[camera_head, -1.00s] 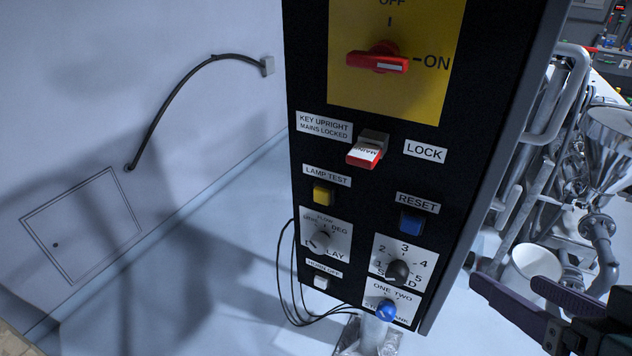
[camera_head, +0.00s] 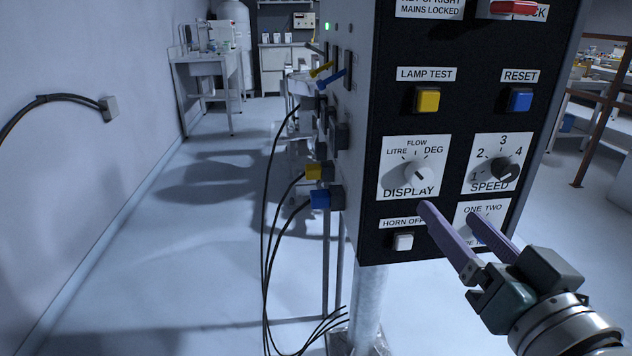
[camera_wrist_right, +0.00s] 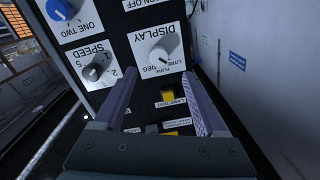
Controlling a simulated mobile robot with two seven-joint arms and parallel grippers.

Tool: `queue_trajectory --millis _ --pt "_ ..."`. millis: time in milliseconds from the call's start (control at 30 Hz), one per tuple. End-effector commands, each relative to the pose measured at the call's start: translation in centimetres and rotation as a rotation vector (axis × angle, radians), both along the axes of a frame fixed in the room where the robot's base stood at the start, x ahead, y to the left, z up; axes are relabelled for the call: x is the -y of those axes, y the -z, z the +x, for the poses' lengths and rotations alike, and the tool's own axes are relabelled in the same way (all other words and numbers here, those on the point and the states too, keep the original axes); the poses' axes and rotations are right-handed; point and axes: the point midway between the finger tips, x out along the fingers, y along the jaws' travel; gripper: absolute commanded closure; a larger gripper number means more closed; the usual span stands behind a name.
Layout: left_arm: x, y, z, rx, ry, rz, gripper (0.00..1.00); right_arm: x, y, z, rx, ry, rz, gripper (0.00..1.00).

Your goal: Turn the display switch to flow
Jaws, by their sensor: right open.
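The display switch (camera_head: 417,173) is a small pale round knob on a white plate, with LITRE, FLOW and DEG marked around it. I cannot tell for certain which mark it points at. It also shows upside down in the right wrist view (camera_wrist_right: 160,55), ahead of the fingers. My right gripper (camera_head: 447,208) has purple fingers, open and empty, below and right of the display switch in the head view. In the wrist view the gap between the fingers (camera_wrist_right: 158,85) is clear, and the knob lies beyond it. No contact is evident. My left gripper is not in view.
The black speed knob (camera_head: 505,170) sits right of the display plate. The yellow lamp test button (camera_head: 427,99), blue reset button (camera_head: 521,99) and white horn button (camera_head: 403,241) are close by. My fingers partly cover the ONE TWO plate. Cables hang left of the panel.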

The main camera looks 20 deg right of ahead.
Motion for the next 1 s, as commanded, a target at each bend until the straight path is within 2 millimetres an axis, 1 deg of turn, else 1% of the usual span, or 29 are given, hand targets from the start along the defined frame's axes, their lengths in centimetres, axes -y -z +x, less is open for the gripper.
queue_trajectory --millis 100,300,400,500,633,900,1000 --pt "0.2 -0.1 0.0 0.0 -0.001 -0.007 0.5 0.4 -0.3 2.0 0.004 0.0 -0.001 0.27" --pt "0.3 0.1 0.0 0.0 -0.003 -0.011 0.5 1.2 -0.2 5.6 0.002 -0.001 -0.001 0.27" --pt "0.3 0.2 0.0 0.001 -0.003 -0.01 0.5 1.5 -0.1 7.1 0.001 -0.001 0.0 0.27" --pt "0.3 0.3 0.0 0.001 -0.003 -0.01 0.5 1.7 -0.1 8.1 -0.001 -0.001 0.0 0.27" --pt "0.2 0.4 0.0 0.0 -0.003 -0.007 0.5 1.8 -0.1 8.8 -0.002 -0.001 -0.001 0.27" --pt "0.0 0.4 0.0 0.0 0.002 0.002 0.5 1.9 -0.1 8.9 -0.003 -0.001 0.0 0.27" --pt "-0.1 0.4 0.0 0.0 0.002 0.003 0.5 1.9 -0.1 8.9 -0.002 -0.001 -0.001 0.38"
